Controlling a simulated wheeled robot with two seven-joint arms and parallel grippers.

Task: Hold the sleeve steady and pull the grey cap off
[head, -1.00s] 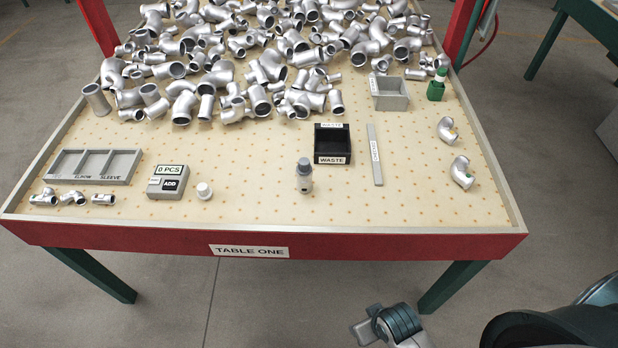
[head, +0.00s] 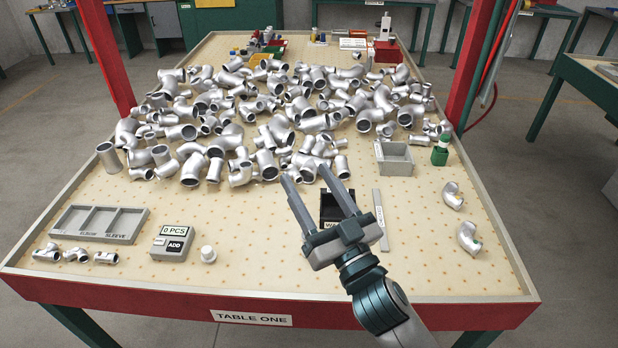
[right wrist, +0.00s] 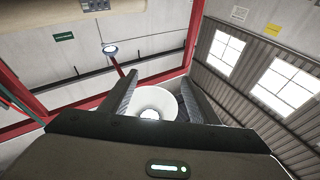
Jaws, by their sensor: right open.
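My right gripper (head: 306,180) is open, its two long fingers apart and pointing up and away over the front middle of the table. In the right wrist view its fingers (right wrist: 153,100) show apart, with no part held between them. The sleeve with the grey cap, seen earlier standing at the front middle of the table, does not show now; my right gripper covers that spot. I cannot tell how far the gripper is from it. My left gripper is not in view.
The black waste bin (head: 331,221) is partly hidden behind my right gripper. A grey strip (head: 381,220) lies beside it. A counter box (head: 173,243), a white round piece (head: 208,254) and a divided tray (head: 74,238) stand left. Many metal fittings (head: 265,162) fill the middle.

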